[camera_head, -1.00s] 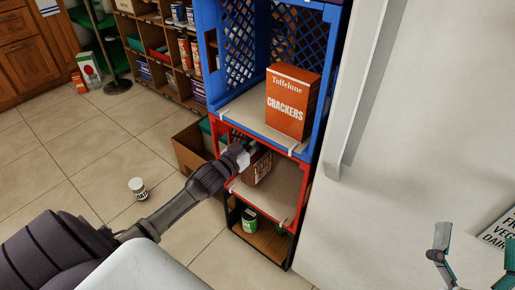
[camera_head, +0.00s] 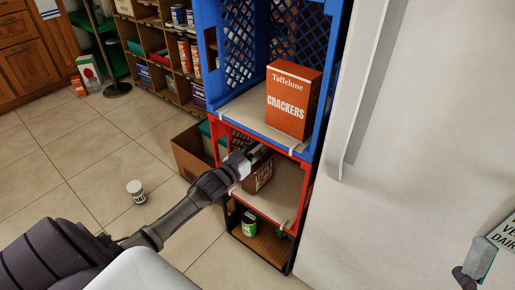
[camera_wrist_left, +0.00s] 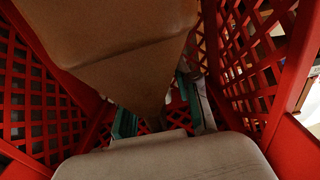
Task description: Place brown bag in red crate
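The brown bag (camera_head: 258,179), with a pale printed label, is inside the red crate (camera_head: 304,190), the middle one of the stack, near its left side. It looks tilted and at or close to the pale crate floor. My left gripper (camera_head: 257,153) reaches into the crate at the bag's top. In the left wrist view the bag (camera_wrist_left: 130,60) fills the upper middle, its narrow end between my two teal fingers (camera_wrist_left: 158,112). Whether they press on it is unclear. One finger of my right gripper (camera_head: 470,268) shows at the lower right, away from the crates.
A blue crate (camera_head: 211,60) above holds an orange cracker box (camera_head: 293,100). A black crate (camera_head: 262,264) below holds a green can (camera_head: 249,223). A cardboard box (camera_head: 190,152) stands left of the stack. A small jar (camera_head: 136,191) stands on the floor.

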